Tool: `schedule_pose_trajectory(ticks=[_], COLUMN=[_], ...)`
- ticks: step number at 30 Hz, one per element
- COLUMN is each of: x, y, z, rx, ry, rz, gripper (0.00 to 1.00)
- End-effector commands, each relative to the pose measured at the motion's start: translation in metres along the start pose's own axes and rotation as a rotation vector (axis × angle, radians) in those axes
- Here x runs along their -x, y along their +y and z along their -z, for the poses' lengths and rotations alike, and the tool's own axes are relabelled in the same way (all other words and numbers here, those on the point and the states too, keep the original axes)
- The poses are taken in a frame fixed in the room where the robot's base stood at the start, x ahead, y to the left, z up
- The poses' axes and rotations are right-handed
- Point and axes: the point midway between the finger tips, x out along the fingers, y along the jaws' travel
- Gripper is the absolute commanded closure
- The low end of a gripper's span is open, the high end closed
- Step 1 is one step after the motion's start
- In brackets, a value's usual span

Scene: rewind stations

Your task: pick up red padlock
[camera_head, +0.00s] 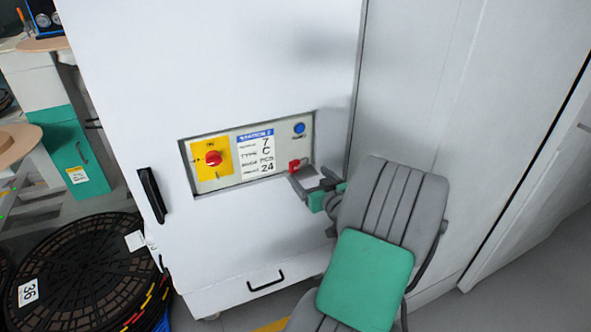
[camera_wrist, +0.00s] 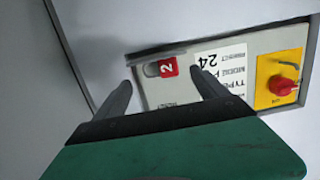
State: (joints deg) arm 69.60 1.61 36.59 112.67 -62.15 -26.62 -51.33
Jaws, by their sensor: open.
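The red padlock (camera_head: 294,166) is at the lower right of the control panel on the white cabinet, just beside my gripper's fingertips. In the wrist view the red padlock (camera_wrist: 168,68) bears a white 2, with a grey piece at its left side. My gripper (camera_head: 307,174) is open, its fingers pointing at the panel. In the wrist view the padlock appears between and beyond the fingertips of my gripper (camera_wrist: 161,77). No contact shows, and the remaining distance is hard to tell.
The recessed panel (camera_head: 222,183) carries a red knob (camera_head: 213,158) on a yellow plate, a white label (camera_head: 255,153) and a blue button (camera_head: 299,128). A black handle (camera_head: 152,195) is on the cabinet's left. Dark reels (camera_head: 85,270) stand at lower left.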

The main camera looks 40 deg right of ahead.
Motion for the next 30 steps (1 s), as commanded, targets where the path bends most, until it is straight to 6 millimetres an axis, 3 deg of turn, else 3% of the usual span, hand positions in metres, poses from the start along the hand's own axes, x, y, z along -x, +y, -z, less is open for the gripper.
schedule_pose_trajectory(ticks=[9,17,30], x=[-0.053,-0.059,-0.059], y=[-0.004,-0.003,-0.003], z=[-0.001,-0.002,-0.002], rx=[0.001,0.000,0.000], ry=[-0.002,-0.003,-0.003], rz=[0.005,0.002,0.003], gripper=[0.17,0.17,0.52])
